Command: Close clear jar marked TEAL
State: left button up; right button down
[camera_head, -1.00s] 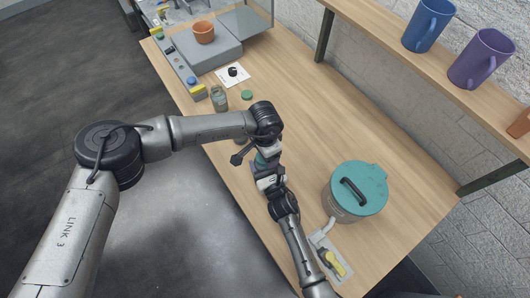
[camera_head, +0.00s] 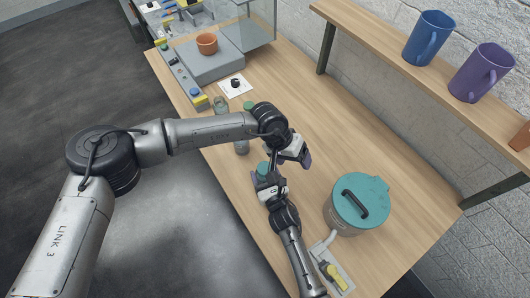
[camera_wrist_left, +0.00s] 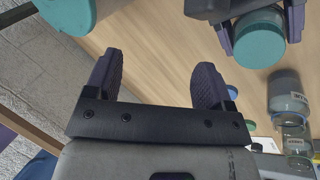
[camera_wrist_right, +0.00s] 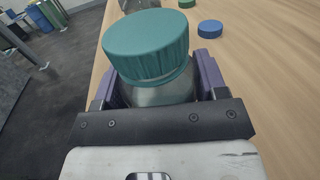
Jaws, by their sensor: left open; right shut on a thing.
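My right gripper (camera_head: 270,184) is shut on the clear jar (camera_wrist_right: 162,92) and holds it upright near the table's front edge. A teal lid (camera_wrist_right: 147,45) sits on the jar's mouth; whether it is fully tight I cannot tell. The lid also shows in the head view (camera_head: 262,169) and the left wrist view (camera_wrist_left: 258,40). The jar's marking is not visible. My left gripper (camera_head: 300,158) is open and empty, behind and to the right of the jar. Its two fingers (camera_wrist_left: 158,78) stand apart in the left wrist view with nothing between them.
A large pot with a teal lid (camera_head: 360,200) stands to the right. Other clear jars (camera_wrist_left: 288,92) stand beyond the held one, with a blue lid (camera_wrist_right: 210,29) and a green lid (camera_wrist_right: 186,3) loose on the table. A shelf with mugs (camera_head: 428,38) overhangs the back right.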

pick_arm(q)
jog(key=w+d+r+n+t+h, duration=0.2)
jog(key=d+r+n+h, duration=0.65)
jog(key=n, duration=0.85)
jog(key=w+a+r+n+t, duration=0.15)
jog(key=w+n+t, duration=0.35)
jog(key=n, duration=0.8)
jog(key=w+a+r+n+t, duration=0.1)
jog(key=w+r+n+t, duration=0.25)
jog(key=n, duration=0.95)
jog(key=n+g+y, duration=0.8)
jog(key=n+y, duration=0.5)
jog(key=n, duration=2.2)
send_over(265, 168)
jog(key=w, duration=0.1)
notch_tip(265, 168, down, 13)
jog(key=shift+w+d+r, duration=0.1)
jog(key=shift+w+d, duration=0.05)
jog(key=shift+s+a+n+g+y, duration=0.2)
jog(key=shift+s+n+g+y, duration=0.05)
jog(key=shift+s+n+g, duration=0.35)
jog(key=shift+f, duration=4.1)
